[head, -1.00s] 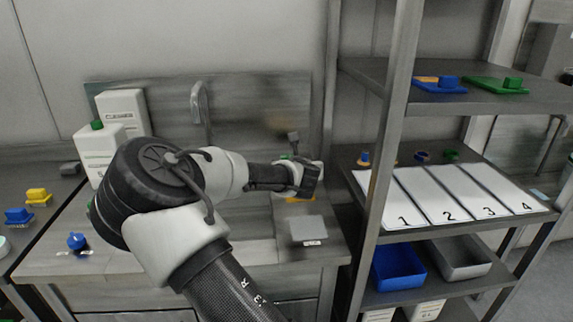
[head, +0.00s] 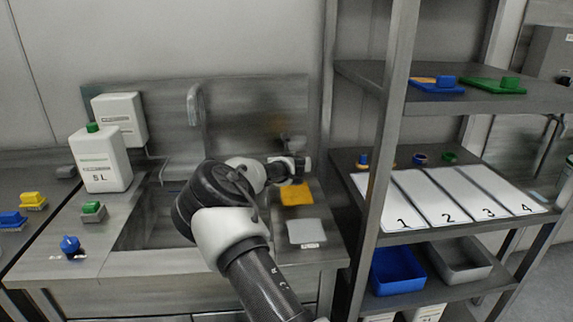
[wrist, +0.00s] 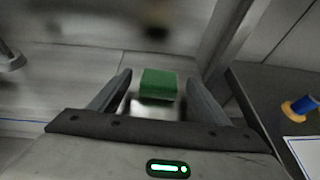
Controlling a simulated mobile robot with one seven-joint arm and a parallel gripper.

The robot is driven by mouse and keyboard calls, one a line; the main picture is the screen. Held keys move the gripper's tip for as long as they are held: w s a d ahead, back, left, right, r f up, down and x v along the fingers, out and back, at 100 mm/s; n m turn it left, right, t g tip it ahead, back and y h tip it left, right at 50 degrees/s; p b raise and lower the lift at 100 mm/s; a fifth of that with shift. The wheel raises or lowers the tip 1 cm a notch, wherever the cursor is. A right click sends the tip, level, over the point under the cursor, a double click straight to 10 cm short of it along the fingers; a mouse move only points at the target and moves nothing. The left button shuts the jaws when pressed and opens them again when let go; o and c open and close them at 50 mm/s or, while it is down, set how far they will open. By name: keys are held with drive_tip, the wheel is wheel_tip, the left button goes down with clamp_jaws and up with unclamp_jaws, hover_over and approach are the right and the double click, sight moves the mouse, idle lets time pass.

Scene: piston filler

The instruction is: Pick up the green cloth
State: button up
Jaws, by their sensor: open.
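The green cloth (head: 482,85) lies flat on the top shelf at the right in the head view, with a green block-shaped grip on it. My gripper (head: 302,166) is far left of it and lower, over the back right of the counter by the wall. In the wrist view my gripper (wrist: 160,80) is open, its two fingers apart. A green block (wrist: 158,84) shows between the fingers, with something whitish below it. I cannot tell whether the block touches the fingers or which object it belongs to. The head view hides it behind my gripper.
A blue cloth (head: 436,86) lies left of the green one. An upright shelf post (head: 385,150) stands between my gripper and the shelves. An orange cloth (head: 297,194) and a grey pad (head: 306,231) lie on the counter. A white bottle (head: 101,162) stands left. Numbered white panels (head: 440,195) cover the middle shelf.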

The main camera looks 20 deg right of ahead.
drive_tip(key=shift+x, duration=1.25)
drive_tip(key=shift+r, duration=0.1)
drive_tip(key=c, duration=1.1)
